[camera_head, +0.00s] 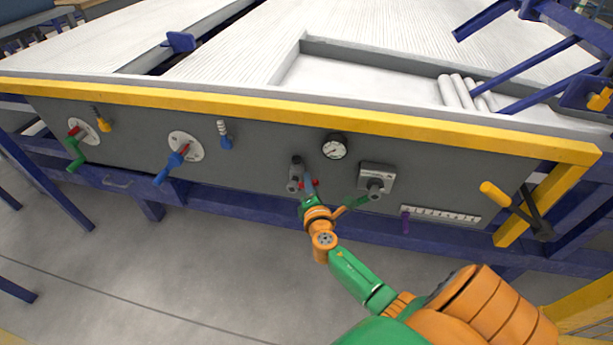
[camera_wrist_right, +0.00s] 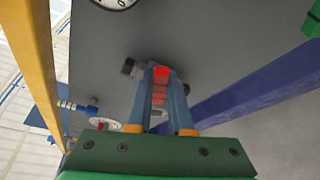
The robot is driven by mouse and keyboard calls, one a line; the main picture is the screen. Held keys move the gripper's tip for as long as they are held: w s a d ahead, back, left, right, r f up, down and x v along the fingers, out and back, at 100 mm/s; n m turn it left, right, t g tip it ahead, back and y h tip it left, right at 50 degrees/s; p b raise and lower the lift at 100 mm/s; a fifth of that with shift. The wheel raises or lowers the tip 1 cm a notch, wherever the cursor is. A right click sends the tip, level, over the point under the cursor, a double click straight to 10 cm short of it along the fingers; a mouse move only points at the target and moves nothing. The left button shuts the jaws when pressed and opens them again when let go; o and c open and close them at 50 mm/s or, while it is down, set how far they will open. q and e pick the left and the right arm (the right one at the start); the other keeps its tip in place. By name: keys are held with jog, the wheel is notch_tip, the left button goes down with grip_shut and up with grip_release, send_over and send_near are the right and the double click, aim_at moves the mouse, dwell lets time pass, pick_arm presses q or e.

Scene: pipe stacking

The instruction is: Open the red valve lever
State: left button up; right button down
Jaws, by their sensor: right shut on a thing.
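The red valve lever (camera_head: 316,183) sits on a small grey valve (camera_head: 295,172) near the middle of the grey panel. Only a little of the red shows in the head view. My right gripper (camera_head: 309,185) reaches up to it from below. In the right wrist view, the red lever (camera_wrist_right: 160,75) lies between the two blue-grey fingers of my right gripper (camera_wrist_right: 162,92), which are shut on it. The fingers hide part of the lever and valve. My left gripper is not in view.
Blue (camera_head: 172,164) and green (camera_head: 75,152) levers are on the left. A yellow rail (camera_head: 230,102) runs above, a purple beam (camera_head: 240,205) below.

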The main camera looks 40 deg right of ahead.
aim_at(302, 183)
jog(key=n+p, duration=0.1)
jog(key=r+n+g+p, duration=0.1)
jog(key=p, duration=0.1)
jog(key=w+r+p, duration=0.1)
jog(key=shift+a+n+g, duration=0.3)
jog(key=shift+a+n, duration=0.05)
jog(key=shift+n, duration=0.05)
jog(key=shift+w+a+r+n+g+h+p, duration=0.2)
jog(key=shift+n+g+h+p, duration=0.1)
jog(key=shift+n+p, duration=0.25)
jog(key=shift+w+a+r+n+g+h+p, duration=0.1)
jog(key=shift+a+n+g+h+p, duration=0.15)
jog(key=shift+n+p, duration=0.3)
jog(key=shift+w+a+n+g, duration=0.25)
jog(key=shift+w+n+g, duration=0.25)
jog(key=shift+n, duration=0.3)
jog(key=shift+w+a+r+n+g+h, duration=0.1)
jog(key=shift+w+a+n+g+h, duration=0.15)
jog(key=shift+n+g+h, duration=0.25)
jog(key=shift+w+a+n+g+h, duration=0.15)
jog(key=shift+w+a+n+g, duration=0.1)
jog(key=shift+n, duration=0.35)
